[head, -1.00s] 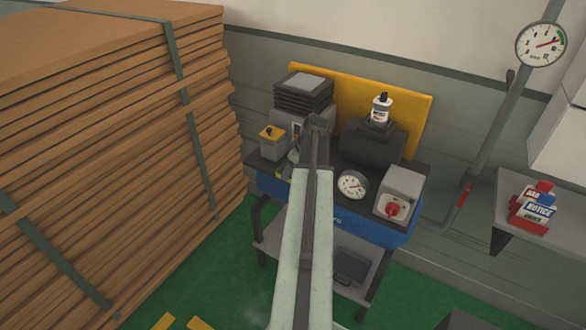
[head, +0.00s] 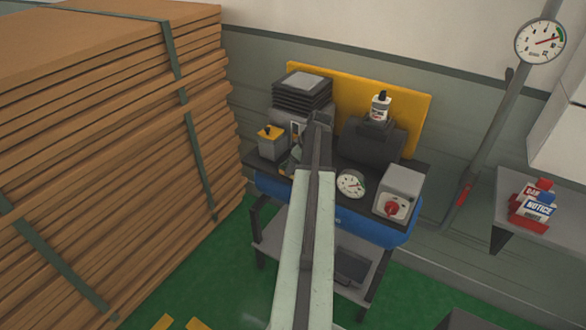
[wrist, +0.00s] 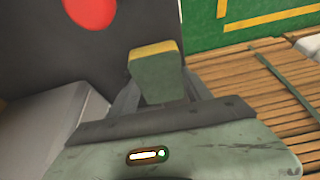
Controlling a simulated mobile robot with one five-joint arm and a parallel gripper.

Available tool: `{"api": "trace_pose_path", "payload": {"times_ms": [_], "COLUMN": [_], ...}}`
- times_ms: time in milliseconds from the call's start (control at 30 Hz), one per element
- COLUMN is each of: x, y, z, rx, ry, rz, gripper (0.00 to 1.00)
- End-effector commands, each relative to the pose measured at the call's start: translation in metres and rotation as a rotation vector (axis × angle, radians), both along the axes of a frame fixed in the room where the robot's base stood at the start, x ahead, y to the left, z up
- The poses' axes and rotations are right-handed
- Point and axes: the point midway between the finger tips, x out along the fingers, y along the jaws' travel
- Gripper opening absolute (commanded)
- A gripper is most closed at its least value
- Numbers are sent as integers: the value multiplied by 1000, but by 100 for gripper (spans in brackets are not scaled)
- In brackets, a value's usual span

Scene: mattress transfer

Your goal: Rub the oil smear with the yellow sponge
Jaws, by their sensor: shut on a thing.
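In the wrist view, my gripper (wrist: 160,101) is shut on a small block with a yellow edge and a dull green face, which looks like the yellow sponge (wrist: 155,74). A dark surface lies behind and to the left of the sponge; I cannot tell whether they touch. In the head view, my arm reaches over the compressor bench, and the fingers and sponge are mostly hidden behind the arm. I cannot make out the oil smear in either view.
A tall cardboard stack (head: 110,150) stands left. A shelf with red-and-white boxes (head: 535,205) is right.

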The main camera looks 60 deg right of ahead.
Motion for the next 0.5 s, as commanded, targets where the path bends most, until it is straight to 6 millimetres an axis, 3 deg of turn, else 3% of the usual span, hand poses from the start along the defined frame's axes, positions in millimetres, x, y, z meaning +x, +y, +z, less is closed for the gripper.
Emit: {"api": "trace_pose_path", "payload": {"times_ms": [267, 500], "x": [0, 0], "y": [-8, -31], "z": [0, -2], "rx": [0, 0], "ry": [0, 0], "rz": [0, -1], "gripper": [25, 25]}}
